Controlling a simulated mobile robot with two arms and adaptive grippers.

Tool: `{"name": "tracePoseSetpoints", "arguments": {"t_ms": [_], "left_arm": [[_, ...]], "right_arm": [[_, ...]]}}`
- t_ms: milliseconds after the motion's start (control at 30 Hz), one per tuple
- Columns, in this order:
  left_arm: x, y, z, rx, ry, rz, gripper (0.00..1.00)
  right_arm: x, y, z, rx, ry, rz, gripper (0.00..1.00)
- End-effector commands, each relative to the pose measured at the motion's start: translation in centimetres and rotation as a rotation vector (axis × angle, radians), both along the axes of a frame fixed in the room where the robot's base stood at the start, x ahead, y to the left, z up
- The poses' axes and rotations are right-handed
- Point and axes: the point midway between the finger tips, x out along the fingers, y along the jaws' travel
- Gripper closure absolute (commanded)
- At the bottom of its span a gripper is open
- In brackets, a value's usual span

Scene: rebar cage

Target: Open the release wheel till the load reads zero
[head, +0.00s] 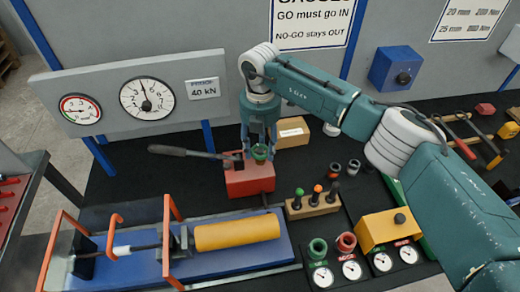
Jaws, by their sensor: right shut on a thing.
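The red hand pump (250,179) stands on the dark bench top, with a grey lever (182,152) reaching out to the left. The green release wheel (260,152) sits on top of the pump. My right gripper (260,145) points down from above and is shut on the wheel, its fingers partly hiding it. The large load dial (147,98) on the grey panel has its needle pointing nearly straight up, slightly left. A smaller dial (80,108) with a coloured arc is to its left. My left gripper is not in view.
A yellow cylinder (237,232) lies on a blue bed (200,258) with orange guards in front. A wooden block (313,205) with several coloured-knob pins stands right of the pump. Several small gauges and a yellow box (388,229) are at front right. A cardboard box (291,132) stands behind.

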Motion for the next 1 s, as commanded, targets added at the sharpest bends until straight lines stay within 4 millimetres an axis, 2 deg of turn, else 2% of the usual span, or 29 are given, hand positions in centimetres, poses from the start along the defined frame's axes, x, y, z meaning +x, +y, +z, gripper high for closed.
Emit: {"name": "tracePoseSetpoints", "arguments": {"t_ms": [33, 400, 700, 1000], "left_arm": [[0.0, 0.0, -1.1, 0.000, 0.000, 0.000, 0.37], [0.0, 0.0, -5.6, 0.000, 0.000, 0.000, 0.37], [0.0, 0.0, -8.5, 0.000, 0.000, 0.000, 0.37], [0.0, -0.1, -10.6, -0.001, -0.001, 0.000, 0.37]], "right_arm": [[0.2, -0.1, -0.3, -0.001, -0.006, 0.033, 0.82], [0.3, -0.1, -0.4, -0.002, -0.007, 0.371, 0.82], [0.3, -0.1, -0.2, -0.003, -0.008, 0.653, 0.82], [0.3, 0.0, 0.0, -0.004, -0.008, 0.937, 0.82]]}}
